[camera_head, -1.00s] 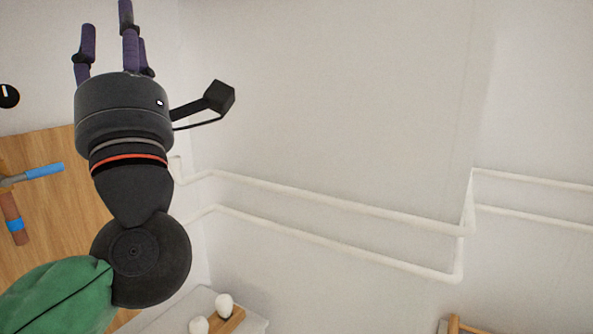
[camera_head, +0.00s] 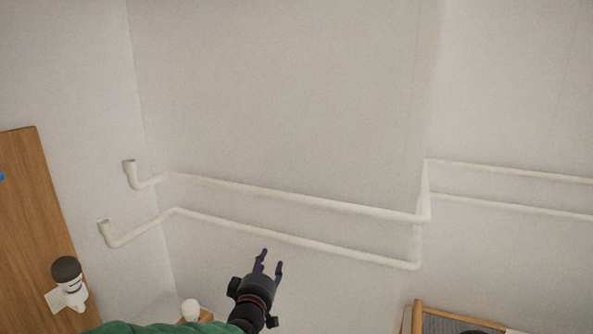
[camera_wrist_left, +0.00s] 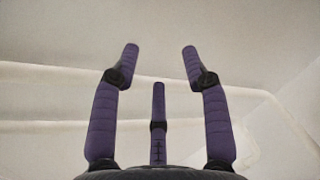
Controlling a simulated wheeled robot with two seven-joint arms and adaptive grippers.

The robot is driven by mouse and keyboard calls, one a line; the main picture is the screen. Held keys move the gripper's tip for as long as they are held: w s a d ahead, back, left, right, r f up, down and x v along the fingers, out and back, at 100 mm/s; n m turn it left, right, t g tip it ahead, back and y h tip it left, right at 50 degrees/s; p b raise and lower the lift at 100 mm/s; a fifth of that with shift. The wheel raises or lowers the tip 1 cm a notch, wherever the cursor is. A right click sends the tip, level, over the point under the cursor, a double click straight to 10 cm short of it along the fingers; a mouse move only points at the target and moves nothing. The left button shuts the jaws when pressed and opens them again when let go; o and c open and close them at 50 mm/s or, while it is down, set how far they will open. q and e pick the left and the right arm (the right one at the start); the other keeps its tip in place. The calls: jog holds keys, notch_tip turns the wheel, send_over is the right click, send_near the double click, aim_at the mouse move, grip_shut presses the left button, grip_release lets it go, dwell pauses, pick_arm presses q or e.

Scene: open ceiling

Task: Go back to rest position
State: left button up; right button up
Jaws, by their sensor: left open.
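My left gripper (camera_head: 268,264) is low in the middle of the head view, with its dark wrist and green sleeve coming in from the bottom left. Its purple fingers point up toward the wall and are spread apart. In the left wrist view my left gripper (camera_wrist_left: 160,60) shows its purple fingers apart with nothing between them. Behind them are pale pipes and the wall. My right gripper is not in view.
White pipes (camera_head: 290,199) run along the pale wall behind the gripper. A wooden board (camera_head: 35,230) hangs at the left, with a dark-topped white fixture (camera_head: 72,285) beside it. A small white round object (camera_head: 190,309) is at the bottom. A wooden frame (camera_head: 455,317) stands at the lower right.

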pick_arm(q)
jog(key=s+a+f+m+g, duration=0.1)
jog(key=s+f+g, duration=0.2)
jog(key=f, duration=0.8)
jog(key=s+a+f+m+g, duration=0.1)
jog(key=s+f+g, duration=0.15)
jog(key=f, duration=0.85)
jog(key=s+f+m+g, duration=0.2)
jog(key=s+f+g, duration=0.15)
jog(key=f, duration=0.75)
jog(key=s+f+m+g, duration=0.1)
jog(key=s+f+g, duration=0.3)
jog(key=s+f, duration=0.5)
jog(key=s+f+g+h, duration=0.1)
jog(key=s+f+g, duration=0.2)
jog(key=s+f, duration=0.5)
jog(key=s, duration=0.9)
jog(key=shift+a+f+m+g+h, duration=0.15)
jog(key=shift+f+m+g+h, duration=0.15)
jog(key=shift+f+m+g, duration=0.1)
jog(key=shift+s, duration=0.1)
